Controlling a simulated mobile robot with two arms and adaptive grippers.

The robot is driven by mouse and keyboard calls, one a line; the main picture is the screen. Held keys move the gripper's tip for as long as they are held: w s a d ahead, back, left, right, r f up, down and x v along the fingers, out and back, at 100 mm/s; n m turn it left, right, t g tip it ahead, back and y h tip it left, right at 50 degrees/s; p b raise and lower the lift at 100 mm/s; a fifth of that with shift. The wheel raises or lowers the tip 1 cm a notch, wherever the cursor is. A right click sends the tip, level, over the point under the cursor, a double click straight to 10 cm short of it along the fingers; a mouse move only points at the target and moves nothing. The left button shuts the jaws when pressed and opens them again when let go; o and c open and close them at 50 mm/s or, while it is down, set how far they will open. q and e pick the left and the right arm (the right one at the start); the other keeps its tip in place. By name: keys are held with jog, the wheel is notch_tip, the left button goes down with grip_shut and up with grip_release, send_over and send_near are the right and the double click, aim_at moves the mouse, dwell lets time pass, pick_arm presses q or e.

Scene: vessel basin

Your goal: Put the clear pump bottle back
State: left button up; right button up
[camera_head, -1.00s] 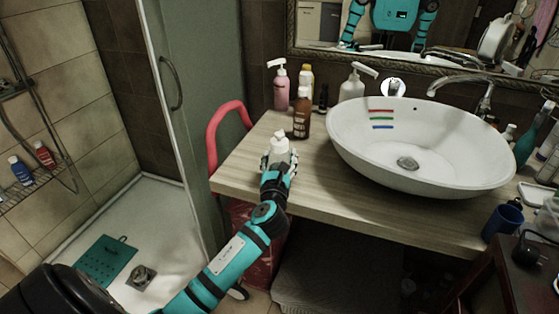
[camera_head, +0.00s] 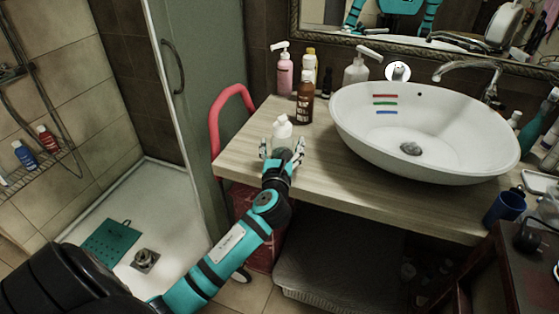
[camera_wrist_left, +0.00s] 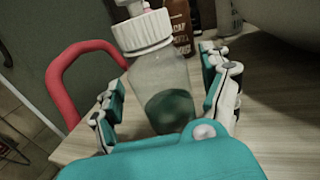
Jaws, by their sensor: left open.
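The clear pump bottle (camera_head: 282,131) stands upright near the front left part of the wooden counter (camera_head: 330,172). In the left wrist view it is see-through (camera_wrist_left: 160,82), with a white ribbed collar and dark greenish liquid low inside. The top of its pump is cut off by the frame. My left gripper (camera_head: 282,148) is open, with its fingers spread on either side of the bottle and gaps between them and it. In the left wrist view the gripper (camera_wrist_left: 165,95) hides the bottle's base. My right gripper is not in view.
Behind the bottle stand a brown bottle (camera_head: 304,103), a pink pump bottle (camera_head: 285,75), a yellow-capped bottle (camera_head: 309,68) and a whitish pump bottle (camera_head: 356,70). The white basin (camera_head: 440,145) is to the right. A red rail (camera_head: 214,125) rises at the counter's left edge.

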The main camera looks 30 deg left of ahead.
pick_arm(q)
jog(key=v, duration=1)
jog(key=shift+s+d, duration=0.15)
jog(key=shift+s, duration=0.1)
